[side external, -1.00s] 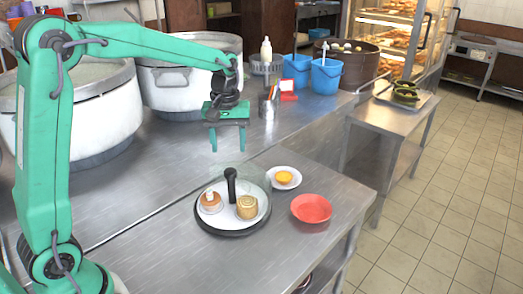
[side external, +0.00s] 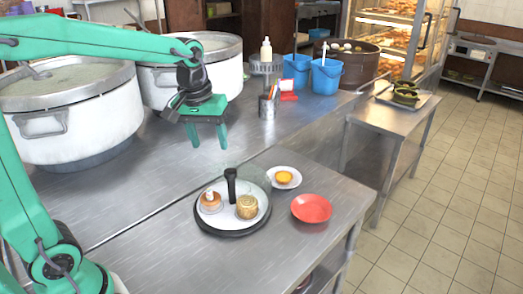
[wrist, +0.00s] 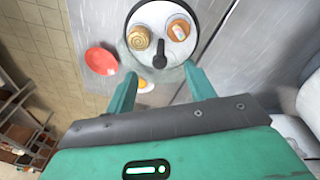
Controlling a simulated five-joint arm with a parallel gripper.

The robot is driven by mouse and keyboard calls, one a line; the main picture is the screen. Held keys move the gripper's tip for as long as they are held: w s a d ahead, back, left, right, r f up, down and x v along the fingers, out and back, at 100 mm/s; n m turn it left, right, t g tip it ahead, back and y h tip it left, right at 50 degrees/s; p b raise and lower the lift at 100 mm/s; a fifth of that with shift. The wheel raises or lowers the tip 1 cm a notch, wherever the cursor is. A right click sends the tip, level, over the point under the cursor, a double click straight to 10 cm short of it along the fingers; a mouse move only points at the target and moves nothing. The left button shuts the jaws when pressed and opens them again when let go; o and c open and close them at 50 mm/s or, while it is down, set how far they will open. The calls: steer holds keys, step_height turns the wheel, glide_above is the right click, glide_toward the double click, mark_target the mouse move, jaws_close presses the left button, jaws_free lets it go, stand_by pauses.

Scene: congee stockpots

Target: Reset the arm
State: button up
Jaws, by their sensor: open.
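My gripper (side external: 209,142) is open and empty. It hangs above the steel counter, to the left of and higher than the round tray in the side view. In the wrist view its two green fingers (wrist: 163,92) stand apart with nothing between them, pointing toward the tray. My green arm reaches in from the left edge of the side view.
Large stockpots (side external: 97,122) stand left.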

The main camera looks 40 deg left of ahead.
steer(key=s+d+m+t, duration=0.2)
steer(key=s+m, duration=0.4)
steer(key=s, duration=0.8)
steer(key=shift+s+t, duration=0.3)
steer(key=shift+t, duration=0.6)
